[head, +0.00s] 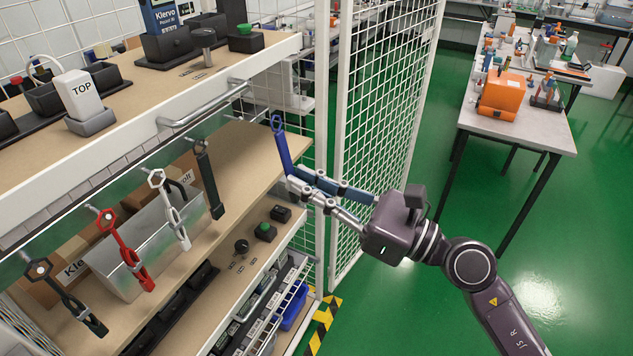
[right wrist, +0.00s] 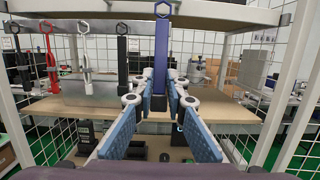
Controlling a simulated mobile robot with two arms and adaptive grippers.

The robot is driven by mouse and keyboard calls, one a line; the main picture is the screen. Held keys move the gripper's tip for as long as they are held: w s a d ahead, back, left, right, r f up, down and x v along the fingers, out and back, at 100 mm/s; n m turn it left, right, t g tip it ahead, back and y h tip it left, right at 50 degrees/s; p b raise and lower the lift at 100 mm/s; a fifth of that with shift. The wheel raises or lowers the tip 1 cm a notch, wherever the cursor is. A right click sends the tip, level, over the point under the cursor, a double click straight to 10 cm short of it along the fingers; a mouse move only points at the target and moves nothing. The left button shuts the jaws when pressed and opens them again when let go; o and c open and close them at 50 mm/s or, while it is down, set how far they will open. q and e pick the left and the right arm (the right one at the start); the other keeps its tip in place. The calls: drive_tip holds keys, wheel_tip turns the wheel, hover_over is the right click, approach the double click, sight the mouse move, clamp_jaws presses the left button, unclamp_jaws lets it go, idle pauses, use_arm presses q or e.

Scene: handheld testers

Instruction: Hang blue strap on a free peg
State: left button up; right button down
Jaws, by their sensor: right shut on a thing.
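The blue strap (head: 282,150) has a ring at its top end and stands upright between the fingertips of my right gripper (head: 296,186). The gripper is shut on its lower part, in front of the shelf unit's right end. In the right wrist view the blue strap (right wrist: 162,50) rises from between the padded fingers (right wrist: 160,88), ring uppermost. A metal rail (head: 140,170) under the upper shelf carries pegs with hanging straps: black (head: 70,300), red (head: 124,252), white (head: 174,212) and dark (head: 209,182). I cannot make out a bare peg. My left gripper is not in view.
The upper shelf (head: 130,85) with a handle (head: 205,107) overhangs the rail. A metal box (head: 150,245) stands behind the straps on the lower shelf. A white mesh panel (head: 375,110) stands behind my right gripper. Open green floor lies to the right.

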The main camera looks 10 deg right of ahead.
drive_tip(key=w+a+f+p, duration=0.1)
drive_tip(key=w+a, duration=0.3)
drive_tip(key=a, duration=0.2)
drive_tip(key=shift+w+a+f, duration=0.15)
drive_tip(key=shift+w+f, duration=0.1)
drive_tip(key=shift+w, duration=0.05)
idle(0.6)
idle(0.6)
drive_tip(key=c, duration=1.8)
unclamp_jaws()
drive_tip(key=shift+c, duration=0.2)
drive_tip(key=v, duration=1.2)
